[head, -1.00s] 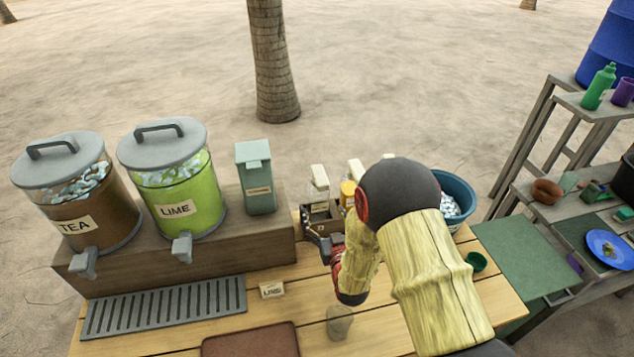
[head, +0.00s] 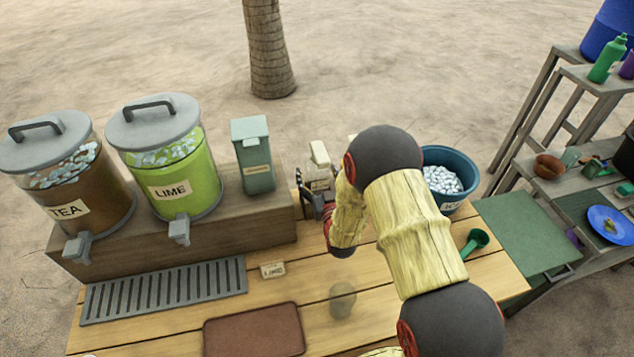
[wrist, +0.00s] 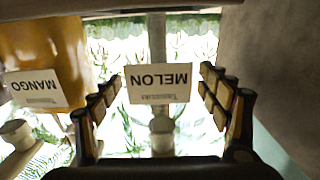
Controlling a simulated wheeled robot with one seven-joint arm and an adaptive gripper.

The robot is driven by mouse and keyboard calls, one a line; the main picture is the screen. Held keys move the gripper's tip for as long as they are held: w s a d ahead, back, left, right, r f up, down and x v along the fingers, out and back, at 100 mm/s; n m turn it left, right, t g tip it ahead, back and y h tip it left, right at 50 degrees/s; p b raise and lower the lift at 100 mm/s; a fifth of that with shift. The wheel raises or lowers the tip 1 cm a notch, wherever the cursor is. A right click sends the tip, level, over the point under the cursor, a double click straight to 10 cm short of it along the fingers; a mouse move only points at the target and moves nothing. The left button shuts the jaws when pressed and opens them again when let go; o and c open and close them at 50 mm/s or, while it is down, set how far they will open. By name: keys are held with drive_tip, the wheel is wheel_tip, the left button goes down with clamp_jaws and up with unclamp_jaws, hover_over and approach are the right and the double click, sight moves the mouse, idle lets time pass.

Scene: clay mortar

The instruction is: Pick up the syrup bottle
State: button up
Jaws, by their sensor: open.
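Syrup bottles with pale pump tops stand at the back of the table, partly hidden by my arm in the head view. One pale bottle (head: 320,154) shows beside my gripper (head: 316,200). In the wrist view, a label reading MELON, upside down, sits on a clear, pale bottle (wrist: 159,83) between the fingers of my open gripper (wrist: 160,95). The fingers lie on either side of it, and I see no clear contact. An amber bottle labelled MANGO (wrist: 42,85) stands to its left, outside the fingers.
TEA (head: 68,185) and LIME (head: 172,180) dispensers and a green-grey box (head: 253,155) stand on a wooden riser at left. A blue ice bucket (head: 447,180) is right of my arm. A glass (head: 342,300) and brown tray (head: 254,330) lie nearer.

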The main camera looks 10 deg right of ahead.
drive_tip(key=c, duration=0.3)
drive_tip(key=c, duration=1)
drive_tip(key=shift+r, duration=0.1)
